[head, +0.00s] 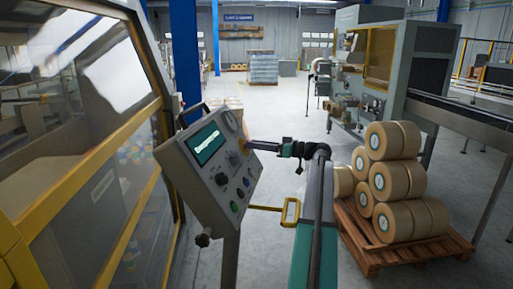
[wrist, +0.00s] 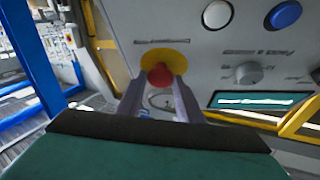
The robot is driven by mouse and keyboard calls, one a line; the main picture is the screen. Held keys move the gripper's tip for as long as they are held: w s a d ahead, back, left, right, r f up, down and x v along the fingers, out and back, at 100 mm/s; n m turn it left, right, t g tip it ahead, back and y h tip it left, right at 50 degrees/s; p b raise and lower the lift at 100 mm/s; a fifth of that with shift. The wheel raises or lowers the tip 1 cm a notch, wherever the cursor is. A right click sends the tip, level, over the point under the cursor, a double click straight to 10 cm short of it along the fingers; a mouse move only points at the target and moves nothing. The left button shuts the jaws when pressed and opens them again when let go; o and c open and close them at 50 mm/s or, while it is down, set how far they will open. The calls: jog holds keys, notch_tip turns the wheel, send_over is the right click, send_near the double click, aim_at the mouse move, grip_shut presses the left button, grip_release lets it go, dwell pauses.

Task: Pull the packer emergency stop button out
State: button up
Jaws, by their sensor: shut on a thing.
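The red emergency stop button (wrist: 160,76) sits on a yellow round plate on the grey control panel, in the wrist view. My gripper (wrist: 161,84) has one finger on each side of the red button and is shut on it. In the head view my gripper (head: 246,144) reaches from the right to the right edge of the tilted control panel (head: 188,160). The red button is hidden there; a bit of yellow shows at the fingertips.
The panel carries a lit screen (head: 208,143), several knobs and coloured buttons. A yellow-framed machine enclosure (head: 90,165) stands at left. A wooden pallet (head: 385,262) with stacked brown rolls (head: 408,219) stands at right.

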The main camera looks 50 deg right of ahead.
jog(key=shift+s+d+r+b, duration=0.2)
jog(key=shift+s+b, duration=0.1)
jog(key=shift+b, duration=0.55)
jog(key=o, duration=1.2)
jog(key=shift+s+r, duration=0.1)
jog(key=shift+s, duration=0.1)
jog(key=shift+w, duration=0.1)
jog(key=b+v, duration=0.4)
jog(key=v, duration=1)
jog(key=shift+w+b, duration=0.1)
jog(key=shift+b, duration=0.2)
